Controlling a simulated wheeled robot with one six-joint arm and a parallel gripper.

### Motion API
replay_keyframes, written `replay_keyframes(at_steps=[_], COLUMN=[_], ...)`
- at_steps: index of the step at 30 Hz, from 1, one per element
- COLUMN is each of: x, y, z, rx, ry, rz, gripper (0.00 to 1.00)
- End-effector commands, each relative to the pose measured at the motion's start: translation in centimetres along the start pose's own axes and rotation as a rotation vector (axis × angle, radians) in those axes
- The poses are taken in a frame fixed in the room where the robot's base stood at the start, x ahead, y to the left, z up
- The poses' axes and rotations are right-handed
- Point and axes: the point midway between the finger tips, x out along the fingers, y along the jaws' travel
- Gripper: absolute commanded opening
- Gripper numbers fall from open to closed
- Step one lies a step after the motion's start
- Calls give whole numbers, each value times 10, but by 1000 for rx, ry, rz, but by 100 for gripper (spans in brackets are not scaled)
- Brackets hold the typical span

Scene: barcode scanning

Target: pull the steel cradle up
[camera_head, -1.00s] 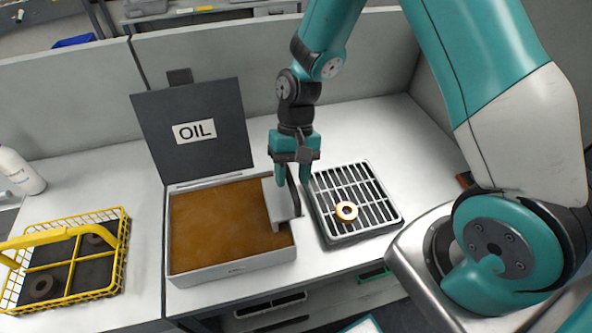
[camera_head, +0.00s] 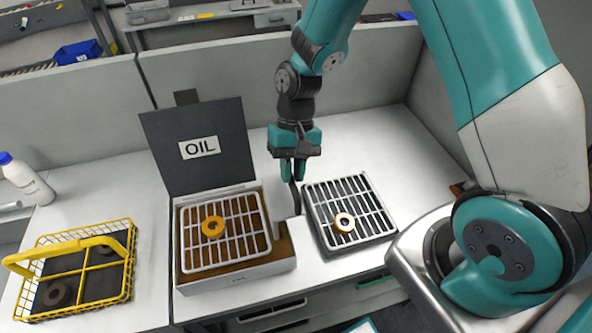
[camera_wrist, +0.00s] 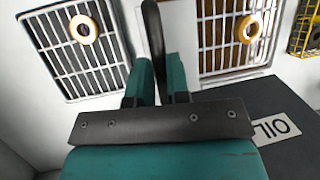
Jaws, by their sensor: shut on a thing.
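The steel cradle (camera_head: 245,256) is a pale wire grid with an upright plate and a dark handle at its right side. It is at the top of the oil box (camera_head: 235,278), with brown oil visible through its bars. A golden ring (camera_head: 212,227) lies on the grid. My gripper (camera_head: 293,180) is shut on the cradle's dark handle (camera_wrist: 154,38), which stands between the teal fingers in the wrist view. The wrist view also shows the cradle grid (camera_wrist: 222,40) at right.
A slatted drain tray (camera_head: 320,228) with another golden ring (camera_head: 344,222) stands close to the right of the box. The open lid marked OIL (camera_head: 200,150) stands behind it.

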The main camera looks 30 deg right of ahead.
Motion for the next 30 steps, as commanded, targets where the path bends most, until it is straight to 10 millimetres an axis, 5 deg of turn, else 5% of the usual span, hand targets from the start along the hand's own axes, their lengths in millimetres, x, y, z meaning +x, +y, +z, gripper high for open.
replay_keyframes(at_steps=[5,6,9,20,30], x=[-3,-4,-3,-6,-77], y=[-1,-1,-1,-1,-1], z=[-1,-1,-1,-2,-3], rx=[-3,-3,-3,-3,-3], ry=[7,7,6,6,13], rz=[-3,-3,-3,-3,-5], gripper=[0,24,42,42,42])
